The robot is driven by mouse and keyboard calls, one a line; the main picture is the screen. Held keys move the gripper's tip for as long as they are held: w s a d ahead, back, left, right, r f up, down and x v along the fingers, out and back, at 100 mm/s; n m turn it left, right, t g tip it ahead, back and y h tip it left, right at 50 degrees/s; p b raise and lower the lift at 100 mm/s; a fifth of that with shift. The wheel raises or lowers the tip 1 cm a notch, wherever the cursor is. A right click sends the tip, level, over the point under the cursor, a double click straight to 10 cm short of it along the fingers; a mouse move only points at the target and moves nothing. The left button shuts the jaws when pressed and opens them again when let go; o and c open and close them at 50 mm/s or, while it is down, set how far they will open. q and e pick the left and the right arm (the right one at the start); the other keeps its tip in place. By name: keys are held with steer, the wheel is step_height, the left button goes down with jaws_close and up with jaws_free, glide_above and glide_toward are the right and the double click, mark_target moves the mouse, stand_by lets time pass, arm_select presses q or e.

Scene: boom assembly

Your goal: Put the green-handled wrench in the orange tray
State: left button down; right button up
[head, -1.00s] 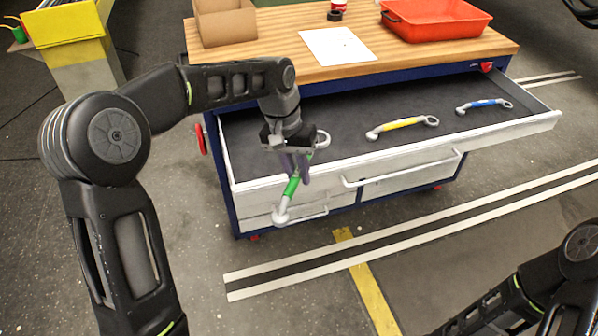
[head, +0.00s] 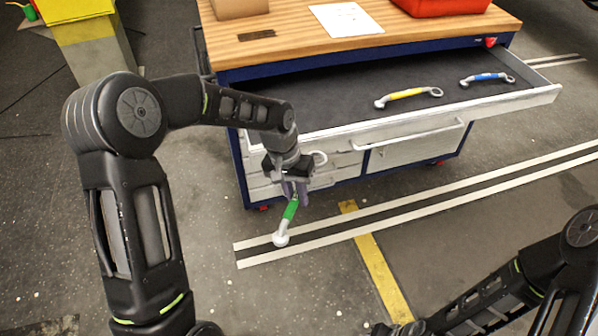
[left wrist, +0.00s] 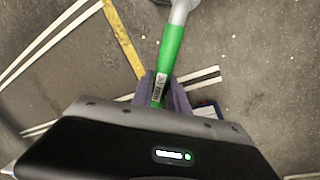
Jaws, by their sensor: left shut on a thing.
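The green-handled wrench (head: 290,211) hangs tilted in my left gripper (head: 296,193), its pale lower end pointing down over the floor. The gripper is shut on the handle, in front of the cabinet's lower drawers and outside the open drawer. In the left wrist view the green handle (left wrist: 171,48) runs up from between the purple-grey fingers (left wrist: 164,92). The orange tray (head: 440,5) stands on the wooden top at the back right, cut off by the upper picture edge; its inside is mostly out of view. My right gripper is not in view.
The open drawer (head: 345,111) holds a yellow-handled wrench (head: 408,94) and a blue-handled wrench (head: 487,78). On the wooden top (head: 290,47) are a cardboard box (head: 240,8) and a white sheet (head: 345,19). The floor in front is clear.

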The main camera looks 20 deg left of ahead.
arm_select(q)
step_height(320, 180, down, 10)
steer(key=s+b, duration=0.1)
steer(key=b, duration=0.1)
steer(key=shift+b, duration=0.4)
steer(key=shift+s, duration=0.1)
